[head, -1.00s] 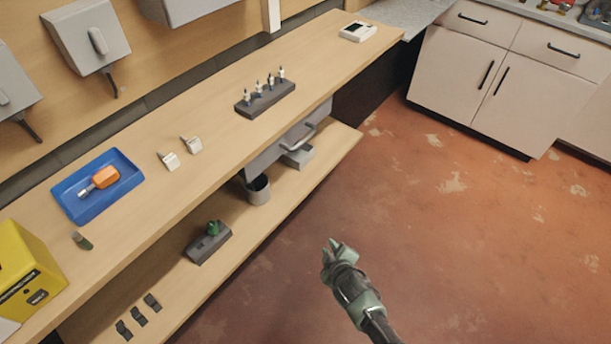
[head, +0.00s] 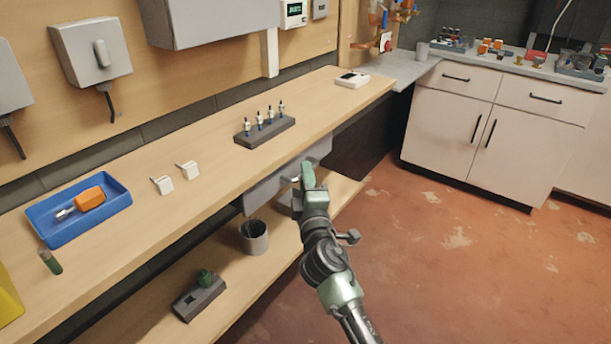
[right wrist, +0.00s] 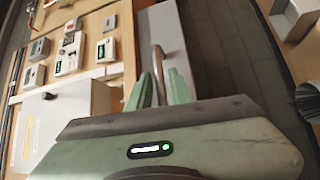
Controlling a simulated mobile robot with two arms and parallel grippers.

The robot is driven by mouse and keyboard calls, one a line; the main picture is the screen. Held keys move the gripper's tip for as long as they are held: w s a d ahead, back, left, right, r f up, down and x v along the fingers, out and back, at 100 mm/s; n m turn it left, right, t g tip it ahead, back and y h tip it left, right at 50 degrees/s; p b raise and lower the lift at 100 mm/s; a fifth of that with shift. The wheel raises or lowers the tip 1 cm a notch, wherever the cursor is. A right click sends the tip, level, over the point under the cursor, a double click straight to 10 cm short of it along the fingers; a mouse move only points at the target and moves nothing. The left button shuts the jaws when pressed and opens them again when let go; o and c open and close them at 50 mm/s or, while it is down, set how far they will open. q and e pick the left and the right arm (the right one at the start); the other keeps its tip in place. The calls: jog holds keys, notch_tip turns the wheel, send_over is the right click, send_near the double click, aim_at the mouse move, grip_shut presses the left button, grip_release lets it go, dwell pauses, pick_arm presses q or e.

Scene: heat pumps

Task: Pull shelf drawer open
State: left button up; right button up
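The shelf drawer (head: 262,193) is a grey box front under the wooden workbench top, and it looks shut. Its metal bar handle is mostly hidden behind my right gripper (head: 308,176) in the head view. In the right wrist view the handle (right wrist: 158,66) runs between the two green fingers of my right gripper (right wrist: 160,88), beside the pale drawer front (right wrist: 172,30). The fingers are apart on either side of the bar, and I see no clear grip on it. My left gripper is out of view.
On the bench top (head: 215,180) are a blue tray (head: 50,237), white clips and a dark rack (head: 265,132). A grey cup (head: 254,238) and a dark block (head: 199,297) stand on the lower shelf. The red floor (head: 450,270) to the right is clear.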

jog(key=shift+w+a, duration=0.1)
jog(key=shift+w, duration=0.55)
grip_shut()
dwell(1.0)
